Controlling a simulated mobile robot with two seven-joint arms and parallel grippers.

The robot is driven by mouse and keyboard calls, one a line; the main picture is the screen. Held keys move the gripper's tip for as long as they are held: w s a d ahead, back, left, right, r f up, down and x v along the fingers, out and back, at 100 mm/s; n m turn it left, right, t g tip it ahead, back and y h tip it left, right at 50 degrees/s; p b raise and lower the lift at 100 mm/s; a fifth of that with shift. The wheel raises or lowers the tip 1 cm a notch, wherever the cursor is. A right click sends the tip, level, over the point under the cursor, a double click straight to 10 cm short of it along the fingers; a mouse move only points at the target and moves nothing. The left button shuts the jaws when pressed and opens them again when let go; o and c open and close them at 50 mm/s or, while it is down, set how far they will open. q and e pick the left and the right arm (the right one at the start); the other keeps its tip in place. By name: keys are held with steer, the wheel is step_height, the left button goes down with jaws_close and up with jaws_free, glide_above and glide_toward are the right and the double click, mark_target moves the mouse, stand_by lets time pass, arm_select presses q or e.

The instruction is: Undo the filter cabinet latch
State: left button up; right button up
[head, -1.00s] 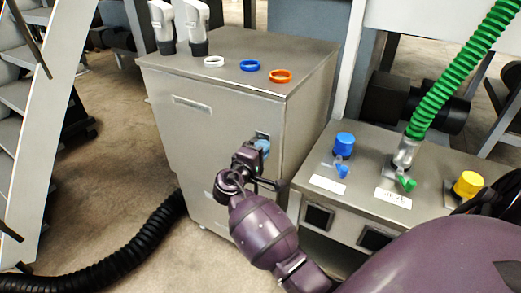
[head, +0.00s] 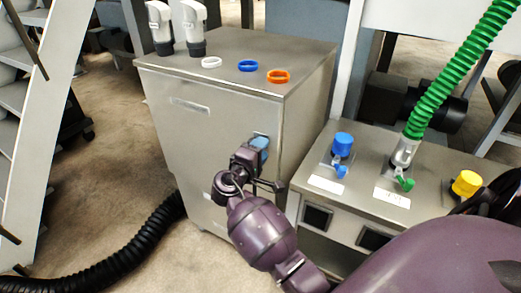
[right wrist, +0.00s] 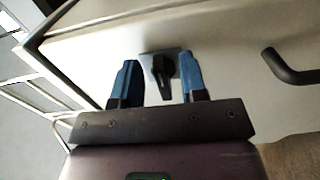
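The filter cabinet (head: 215,135) is a grey metal box standing left of centre. Its latch, a small dark turning handle on a light plate, shows in the right wrist view (right wrist: 163,70); in the head view the gripper mostly hides it. My right gripper (head: 259,146) is at the upper right of the cabinet front. In the right wrist view the right gripper (right wrist: 159,72) is open, with one blue finger on each side of the latch handle and visible gaps between. My left gripper is not in view.
White (head: 211,62), blue (head: 248,65) and orange (head: 278,76) rings and two white-topped canisters sit on the cabinet. A lower bench (head: 440,170) with a green hose (head: 445,85) stands at right. A black hose (head: 130,250) lies on the floor at left. A dark bar handle (right wrist: 290,68) juts from the front.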

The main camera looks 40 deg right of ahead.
steer(key=v, duration=1)
steer(key=shift+s+a, duration=0.15)
steer(key=shift+a, duration=0.2)
stand_by(0.4)
